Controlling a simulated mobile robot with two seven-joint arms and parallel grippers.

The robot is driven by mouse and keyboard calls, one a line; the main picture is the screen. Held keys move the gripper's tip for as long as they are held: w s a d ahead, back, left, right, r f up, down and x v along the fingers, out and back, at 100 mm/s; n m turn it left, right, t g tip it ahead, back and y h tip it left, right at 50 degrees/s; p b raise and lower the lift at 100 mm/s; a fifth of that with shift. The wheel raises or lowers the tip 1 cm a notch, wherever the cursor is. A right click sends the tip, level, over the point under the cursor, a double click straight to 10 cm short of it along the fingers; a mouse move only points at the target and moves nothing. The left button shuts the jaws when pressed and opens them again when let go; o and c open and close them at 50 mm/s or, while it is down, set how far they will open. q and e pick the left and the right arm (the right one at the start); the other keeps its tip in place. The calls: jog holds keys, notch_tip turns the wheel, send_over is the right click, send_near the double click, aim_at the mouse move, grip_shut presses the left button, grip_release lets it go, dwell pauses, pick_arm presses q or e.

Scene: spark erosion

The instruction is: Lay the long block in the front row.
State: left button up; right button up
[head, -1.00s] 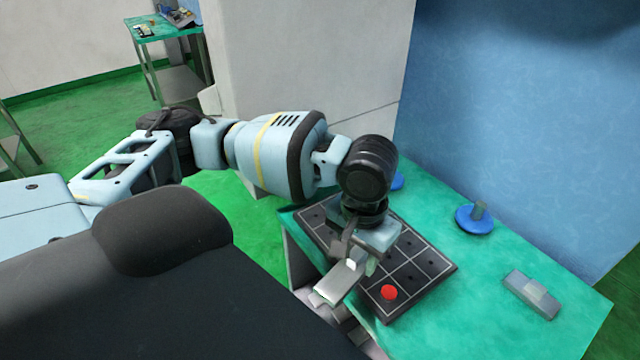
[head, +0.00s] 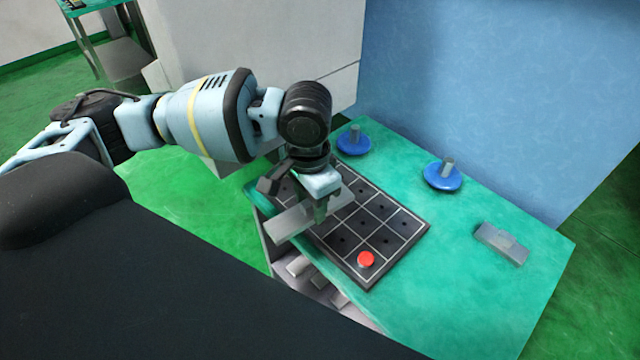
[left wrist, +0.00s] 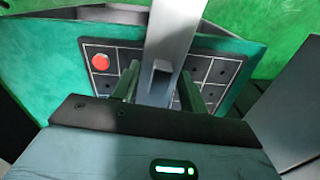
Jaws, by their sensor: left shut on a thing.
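My left gripper (head: 319,212) is shut on a long grey block (head: 290,220) and holds it over the left part of the dark grid board (head: 405,233). In the left wrist view the block (left wrist: 175,28) runs between the fingers (left wrist: 158,88), with a small raised stub on it. It appears to be above the board, not resting on it. The board has white lines and small holes. A red round piece (head: 366,259) sits in its near corner cell and also shows in the left wrist view (left wrist: 101,62). The block and gripper hide some cells. My right gripper is out of view.
Two blue discs with grey pegs, one behind the board (head: 353,142) and one to the right (head: 443,176), stand on the green table (head: 460,290). A grey stepped block (head: 502,243) lies at the right. Several grey pieces lie below the table's near edge.

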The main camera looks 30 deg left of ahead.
pick_arm(q)
jog(key=m, duration=0.1)
jog(key=w+m, duration=0.1)
jog(key=m, duration=0.3)
jog(key=shift+w+r, duration=0.15)
jog(key=shift+w, duration=0.1)
jog(key=m, duration=0.1)
jog(key=w+m, duration=0.1)
jog(key=m, duration=0.1)
jog(key=shift+m+p, duration=0.3)
jog(key=shift+p, duration=0.05)
jog(key=m, duration=0.2)
jog(key=w+m, duration=0.1)
jog(key=m, duration=0.1)
jog(key=shift+w+m, duration=0.1)
jog(key=shift+m, duration=0.2)
jog(key=shift+w+f+m+p, duration=0.15)
jog(key=shift+w+m, duration=0.05)
jog(key=shift+m, duration=0.65)
jog(key=shift+w+f+m+p, duration=0.1)
jog(key=shift+w+m+p, duration=0.05)
jog(key=shift+m, duration=0.7)
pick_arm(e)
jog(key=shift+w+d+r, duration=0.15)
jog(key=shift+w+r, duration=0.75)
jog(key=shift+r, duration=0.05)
pick_arm(q)
jog(key=shift+f, duration=0.1)
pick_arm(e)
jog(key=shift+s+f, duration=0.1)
